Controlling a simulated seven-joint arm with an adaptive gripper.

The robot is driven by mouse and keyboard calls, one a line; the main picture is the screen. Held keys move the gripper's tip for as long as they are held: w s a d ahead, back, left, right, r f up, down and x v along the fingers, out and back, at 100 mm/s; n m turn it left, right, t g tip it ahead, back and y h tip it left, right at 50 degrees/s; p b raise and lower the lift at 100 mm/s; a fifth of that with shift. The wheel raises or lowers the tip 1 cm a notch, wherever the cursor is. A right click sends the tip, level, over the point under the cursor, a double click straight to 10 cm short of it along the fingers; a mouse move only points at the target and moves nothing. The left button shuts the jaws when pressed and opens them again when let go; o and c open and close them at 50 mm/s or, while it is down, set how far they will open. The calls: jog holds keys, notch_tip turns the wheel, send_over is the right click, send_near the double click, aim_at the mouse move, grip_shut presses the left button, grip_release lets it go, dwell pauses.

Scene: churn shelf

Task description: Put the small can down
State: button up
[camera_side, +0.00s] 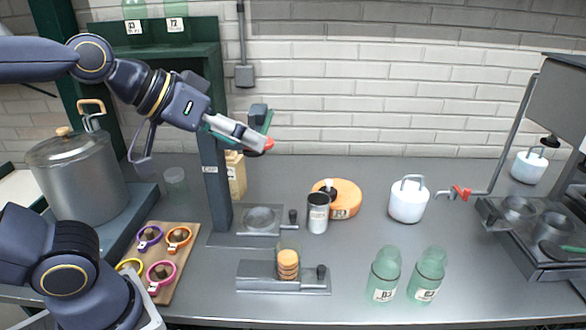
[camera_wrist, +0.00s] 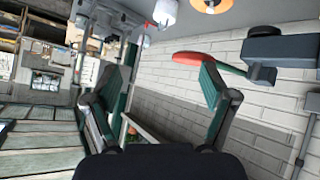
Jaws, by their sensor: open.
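A small white can with a grey loop handle (camera_side: 408,203) stands upright on the grey counter, right of the middle. A second small white can (camera_side: 528,167) is at the far right, by the metal stand. I cannot tell which one the task means. My gripper (camera_side: 255,140) is raised well above the counter, at the top of a dark post, far left of both cans. In the wrist view its two green-lined fingers (camera_wrist: 160,95) are spread apart with no can between them. A white can-like thing (camera_wrist: 165,13) shows at that view's top edge.
An orange wheel (camera_side: 343,198), a dark-lidded jar (camera_side: 318,213) and green bottles (camera_side: 384,275) stand on the counter. A large pot (camera_side: 78,180) is at left. Front right counter is clear.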

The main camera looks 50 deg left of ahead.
jog(key=w+r, duration=0.1)
jog(key=w, duration=0.2)
jog(key=n+t+y, duration=0.4)
jog(key=n+t, duration=0.1)
jog(key=n, duration=0.1)
send_over(322, 197)
jog(key=w+d, duration=0.1)
jog(key=d, duration=0.5)
notch_tip(322, 197, down, 6)
jog(key=s+a+f+y, duration=0.1)
jog(key=f, duration=0.6)
jog(key=s+a+f+m+g+y, duration=0.1)
jog(key=a+f+y, duration=0.1)
jog(key=f, duration=0.5)
jog(key=s+a+f+g+y, duration=0.1)
jog(key=a+f, duration=0.1)
jog(key=f, duration=0.5)
jog(key=shift+s+m, duration=0.4)
jog(key=shift+w+a+f+y, duration=0.2)
jog(key=shift+w+f, duration=0.1)
jog(key=shift+w, duration=0.2)
jog(key=shift+w+a+f+y, duration=0.1)
jog(key=shift+w+a+f, duration=0.15)
jog(key=shift+w, duration=0.2)
jog(key=shift+w+a+f, duration=0.1)
jog(key=shift+w+f, duration=0.1)
jog(key=shift+w, duration=0.15)
